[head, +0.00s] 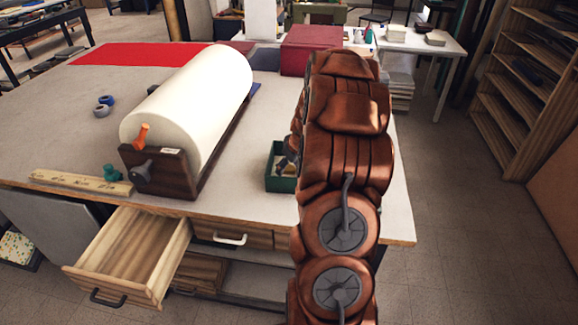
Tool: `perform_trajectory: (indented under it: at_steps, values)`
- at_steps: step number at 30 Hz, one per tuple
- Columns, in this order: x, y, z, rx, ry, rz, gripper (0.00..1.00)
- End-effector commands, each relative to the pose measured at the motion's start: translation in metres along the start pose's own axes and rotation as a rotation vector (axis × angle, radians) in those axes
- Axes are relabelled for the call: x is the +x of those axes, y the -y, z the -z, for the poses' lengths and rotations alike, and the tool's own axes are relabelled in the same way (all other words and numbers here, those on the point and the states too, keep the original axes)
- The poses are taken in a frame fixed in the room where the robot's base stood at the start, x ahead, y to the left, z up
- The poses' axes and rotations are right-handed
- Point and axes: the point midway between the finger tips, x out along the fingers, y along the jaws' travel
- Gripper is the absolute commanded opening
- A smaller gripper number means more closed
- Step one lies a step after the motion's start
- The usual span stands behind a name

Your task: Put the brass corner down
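I cannot make out the brass corner in the head view. My copper-coloured arm reaches over the right part of the worktable (255,200) and hides what is behind it. A small dark grey part of my gripper (290,152) seems to show at the arm's left edge, above a green open tray (279,184). The fingers are too hidden to tell whether they are open or shut, or hold anything. Something small and pale lies in the tray, too small to name.
A large cream roll (190,100) on a dark wooden stand fills the table's middle. An empty drawer (130,255) stands open. A dark red box (308,45) is at the back.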

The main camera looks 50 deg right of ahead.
Motion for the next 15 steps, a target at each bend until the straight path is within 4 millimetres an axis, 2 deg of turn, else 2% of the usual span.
perform_trajectory:
  at_steps: [8, 15]
  values:
    - [-0.001, 0.0, 0.0, 0.0, 0.0, 0.0, 0.66]
    - [-0.015, -0.001, 0.002, -0.001, -0.004, -0.002, 0.66]
